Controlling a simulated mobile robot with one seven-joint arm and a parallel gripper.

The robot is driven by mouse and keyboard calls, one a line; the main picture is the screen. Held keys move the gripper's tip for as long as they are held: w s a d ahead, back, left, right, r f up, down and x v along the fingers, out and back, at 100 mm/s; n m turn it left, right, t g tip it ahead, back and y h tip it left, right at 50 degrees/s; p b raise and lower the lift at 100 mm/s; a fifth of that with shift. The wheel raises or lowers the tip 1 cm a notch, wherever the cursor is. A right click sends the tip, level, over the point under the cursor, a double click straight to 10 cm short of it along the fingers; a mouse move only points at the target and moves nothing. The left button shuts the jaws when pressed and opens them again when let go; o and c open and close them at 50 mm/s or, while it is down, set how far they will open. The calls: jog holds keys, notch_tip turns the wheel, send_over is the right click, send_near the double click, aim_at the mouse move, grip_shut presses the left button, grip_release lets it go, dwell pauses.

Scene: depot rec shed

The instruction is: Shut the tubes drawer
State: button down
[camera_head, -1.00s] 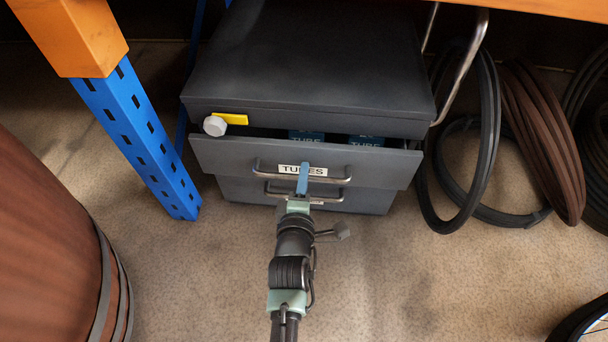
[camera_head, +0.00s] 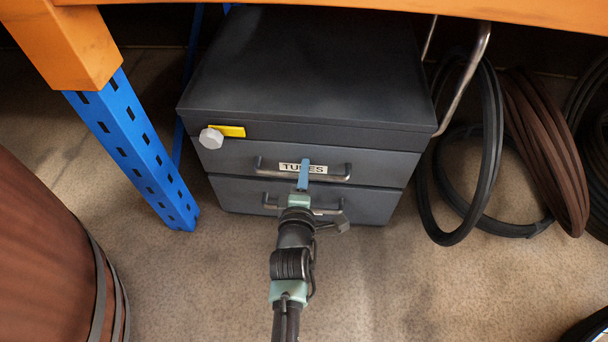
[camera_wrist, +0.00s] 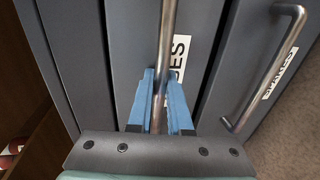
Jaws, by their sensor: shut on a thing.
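The grey cabinet (camera_head: 310,65) stands on the floor under an orange beam. Its upper drawer, the tubes drawer (camera_head: 232,160), has a white TUBES label and a metal bar handle (camera_head: 336,174). Its front sits flush under the cabinet top, with no opening showing. My gripper (camera_head: 304,168), with blue fingers, is at the middle of this handle, in front of the label. In the wrist view, the fingers (camera_wrist: 160,98) lie on both sides of the handle bar (camera_wrist: 167,40) and are shut on it. They hide part of the label.
Below is a second drawer (camera_head: 370,204), closed, labelled SPARES in the wrist view. A white knob (camera_head: 211,138) and yellow tab (camera_head: 230,131) are at the cabinet's upper left. A blue post (camera_head: 135,150) and brown barrel (camera_head: 45,240) stand left.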

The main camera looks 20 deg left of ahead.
jog(key=c, duration=1.1)
grip_release()
jog(key=shift+r, duration=0.15)
jog(key=shift+s+d+r+p, duration=0.15)
jog(key=shift+s+r+p, duration=0.05)
jog(key=shift+s+p, duration=0.25)
jog(key=shift+f+p+v, duration=0.15)
jog(key=shift+p+v, duration=1.45)
jog(key=shift+v, duration=1.4)
jog(key=shift+f+p+v, duration=0.15)
jog(key=shift+p+v, duration=1.4)
jog(key=shift+v, duration=1.45)
